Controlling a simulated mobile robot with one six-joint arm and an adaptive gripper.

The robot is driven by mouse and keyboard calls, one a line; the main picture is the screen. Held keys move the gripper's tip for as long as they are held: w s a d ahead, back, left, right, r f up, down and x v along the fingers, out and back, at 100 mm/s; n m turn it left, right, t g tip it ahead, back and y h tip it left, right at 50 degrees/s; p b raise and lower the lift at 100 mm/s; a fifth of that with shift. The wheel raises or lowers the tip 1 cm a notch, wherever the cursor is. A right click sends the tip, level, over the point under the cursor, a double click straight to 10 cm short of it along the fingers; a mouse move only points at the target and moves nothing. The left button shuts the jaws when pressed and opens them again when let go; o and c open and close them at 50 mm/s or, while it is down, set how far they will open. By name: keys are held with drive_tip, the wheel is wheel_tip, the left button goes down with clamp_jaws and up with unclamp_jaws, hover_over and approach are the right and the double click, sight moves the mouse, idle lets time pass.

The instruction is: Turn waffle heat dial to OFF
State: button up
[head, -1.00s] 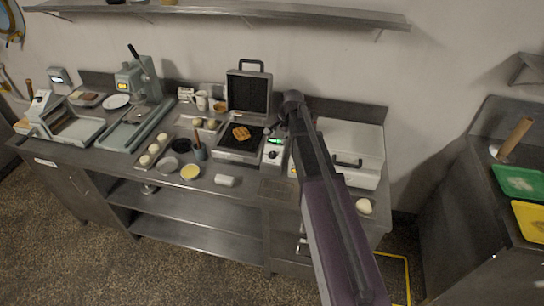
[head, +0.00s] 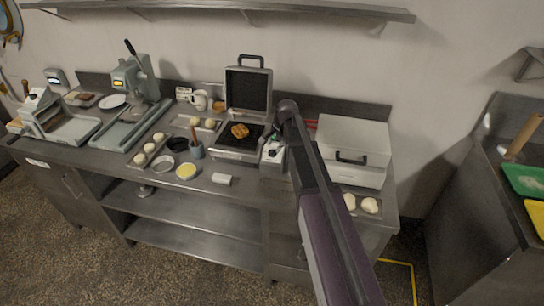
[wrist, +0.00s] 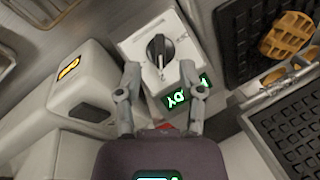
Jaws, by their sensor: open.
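The waffle heat dial (wrist: 160,50) is a black round knob with a pale pointer line, on a white control box (wrist: 139,43). A green lit display (wrist: 187,93), reading RDY upside down, sits below it in the wrist view. My gripper (wrist: 159,68) is open and empty, with one fingertip on each side of the dial's lower edge. I cannot tell whether the fingers touch it. In the head view the control box (head: 271,154) stands right of the open waffle iron (head: 249,92), partly hidden by my arm. The dial is not clear there.
Waffle pieces (wrist: 287,35) lie on the iron's dark plate, close right of my gripper. A large white box with a handle (head: 352,150) is right of my arm. Dough balls (head: 370,205) lie near the counter's right edge.

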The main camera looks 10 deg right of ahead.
sight(271, 152)
drive_tip(key=shift+b+x, duration=1.7)
drive_tip(key=shift+x, duration=0.4)
clamp_jaws()
